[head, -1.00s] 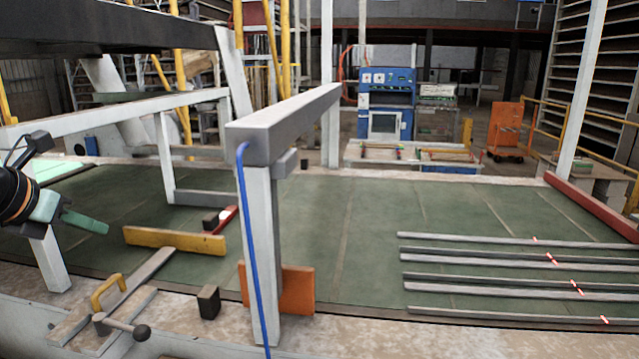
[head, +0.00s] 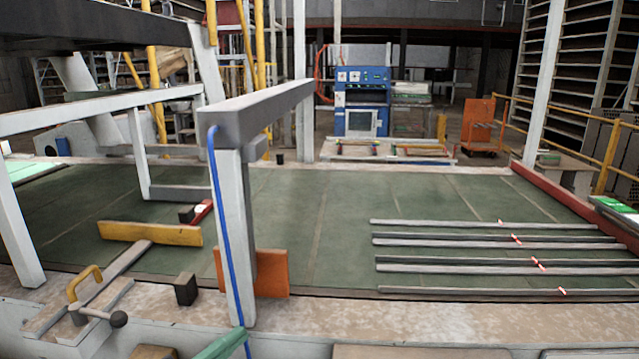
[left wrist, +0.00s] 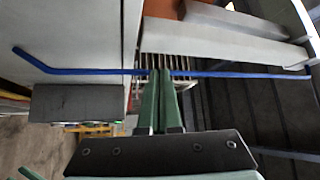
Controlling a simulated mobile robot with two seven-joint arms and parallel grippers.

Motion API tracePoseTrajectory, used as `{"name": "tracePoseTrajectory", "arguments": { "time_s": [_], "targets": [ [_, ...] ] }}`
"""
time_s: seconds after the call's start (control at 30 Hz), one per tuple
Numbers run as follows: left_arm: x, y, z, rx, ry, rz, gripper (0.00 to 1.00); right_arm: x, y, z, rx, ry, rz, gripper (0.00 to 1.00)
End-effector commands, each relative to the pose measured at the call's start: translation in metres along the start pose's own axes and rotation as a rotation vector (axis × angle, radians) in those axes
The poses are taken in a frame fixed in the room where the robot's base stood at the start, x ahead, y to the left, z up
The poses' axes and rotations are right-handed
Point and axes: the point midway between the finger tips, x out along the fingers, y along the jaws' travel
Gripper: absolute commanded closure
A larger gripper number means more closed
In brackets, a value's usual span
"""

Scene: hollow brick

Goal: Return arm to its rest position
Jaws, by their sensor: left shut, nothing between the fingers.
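My left gripper (head: 222,345) shows as a green finger at the bottom edge of the head view, in front of the foot of the white post (head: 236,230). The rest of that arm is out of this view. In the left wrist view the two green fingers of the left gripper (left wrist: 161,75) lie together, shut and empty. A blue cable (left wrist: 85,71) crosses behind the fingertips there; I cannot tell whether they touch it.
The blue cable (head: 222,200) hangs down the post's near side. An orange plate (head: 270,272) stands at the post's foot. A yellow bar (head: 150,233) and a dark block (head: 185,289) lie left. Several grey rails (head: 480,241) lie on the green bed at right.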

Motion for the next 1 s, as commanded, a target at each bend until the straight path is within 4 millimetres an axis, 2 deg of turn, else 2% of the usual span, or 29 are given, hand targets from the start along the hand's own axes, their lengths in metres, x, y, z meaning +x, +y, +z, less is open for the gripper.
{"name": "tracePoseTrajectory", "arguments": {
  "time_s": [0.03, 0.1, 0.23, 0.33, 0.4, 0.5, 0.6, 0.7, 1.0],
  "targets": [
    [-0.014, 0.027, 0.008, -0.155, -0.107, -0.029, 1.0, 0.002, 0.0, 0.003, 0.0, -0.001, 0.0, 0.5],
    [-0.036, 0.061, 0.02, -0.351, -0.264, -0.056, 1.0, 0.003, 0.0, 0.004, 0.001, -0.002, 0.0, 0.5],
    [-0.091, 0.141, 0.03, -0.701, -0.571, -0.055, 1.0, 0.005, 0.0, 0.007, 0.001, -0.003, 0.0, 0.5],
    [-0.137, 0.2, 0.019, -0.925, -0.78, -0.022, 1.0, 0.006, 0.0, 0.009, 0.001, -0.003, 0.0, 0.5],
    [-0.165, 0.236, 0.005, -1.061, -0.905, 0.008, 1.0, 0.007, 0.0, 0.01, 0.001, -0.003, 0.0, 0.5],
    [-0.199, 0.275, -0.019, -1.213, -1.046, 0.051, 1.0, 0.008, 0.0, 0.011, 0.001, -0.004, 0.0, 0.5],
    [-0.222, 0.3, -0.04, -1.315, -1.139, 0.086, 1.0, 0.008, 0.0, 0.011, 0.001, -0.004, 0.0, 0.5],
    [-0.233, 0.312, -0.053, -1.373, -1.188, 0.107, 1.0, 0.008, 0.0, 0.012, 0.001, -0.004, 0.0, 0.5],
    [-0.237, 0.316, -0.057, -1.39, -1.202, 0.114, 1.0, 0.008, 0.0, 0.012, 0.001, -0.004, 0.0, 0.5]
  ]
}}
